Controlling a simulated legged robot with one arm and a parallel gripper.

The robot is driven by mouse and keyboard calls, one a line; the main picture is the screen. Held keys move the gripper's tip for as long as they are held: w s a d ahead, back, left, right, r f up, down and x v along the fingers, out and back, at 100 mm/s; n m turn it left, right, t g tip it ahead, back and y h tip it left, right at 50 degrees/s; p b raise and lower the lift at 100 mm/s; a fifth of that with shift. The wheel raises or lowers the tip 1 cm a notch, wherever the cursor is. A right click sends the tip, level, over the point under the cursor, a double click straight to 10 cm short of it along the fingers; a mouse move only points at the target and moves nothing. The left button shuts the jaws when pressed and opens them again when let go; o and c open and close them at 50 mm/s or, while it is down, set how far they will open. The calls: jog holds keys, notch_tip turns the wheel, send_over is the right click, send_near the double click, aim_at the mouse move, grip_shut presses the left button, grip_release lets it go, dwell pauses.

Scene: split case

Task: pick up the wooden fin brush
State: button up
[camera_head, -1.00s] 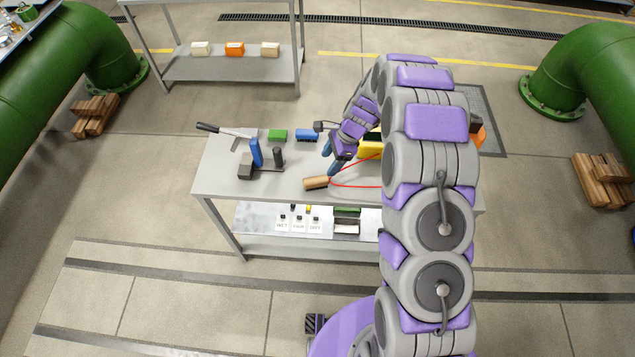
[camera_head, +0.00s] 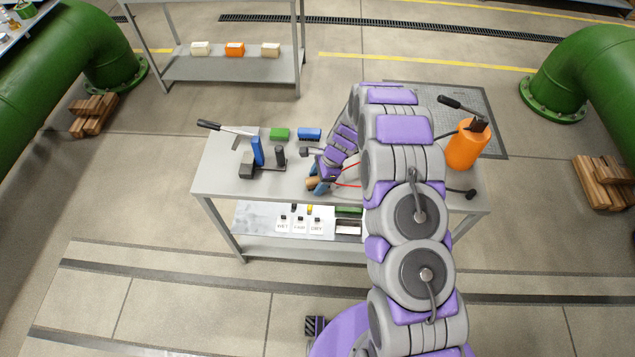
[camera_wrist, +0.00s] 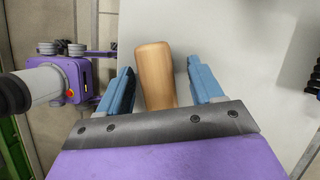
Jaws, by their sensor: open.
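The wooden fin brush (camera_head: 312,184) lies on the grey table (camera_head: 222,181), near its front edge, mostly covered by my gripper in the head view. In the wrist view its tan wooden handle (camera_wrist: 155,75) stands between my two blue fingers, closer to the left finger. A gap shows on the right side of the handle. My gripper (camera_wrist: 160,82) is open around the handle and pointed down at the table. It also shows in the head view (camera_head: 319,184). The bristles are hidden.
A black stand with a blue-handled part (camera_head: 257,151) is left of my gripper. Green (camera_head: 279,134) and blue (camera_head: 309,134) brushes lie behind. An orange bottle (camera_head: 467,148) stands at the right. Labelled cards (camera_head: 300,225) are on the lower shelf.

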aim_at(314, 179)
jog(key=shift+d+r, duration=0.1)
jog(key=shift+d, duration=0.25)
jog(key=c, duration=0.6)
jog(key=shift+a, duration=0.1)
jog(key=c, duration=0.4)
jog(key=shift+a, duration=0.15)
jog(key=shift+c, duration=0.3)
jog(key=shift+r, duration=0.1)
jog(key=shift+r, duration=0.6)
notch_tip(314, 179, up, 3)
jog(key=shift+f+p, duration=0.2)
jog(key=shift+p, duration=0.35)
jog(key=s+d, duration=0.3)
jog(key=s, duration=0.4)
jog(key=s+d+r+p, duration=0.1)
jog(key=s+d, duration=0.2)
jog(key=s, duration=0.5)
jog(key=shift+d, duration=0.1)
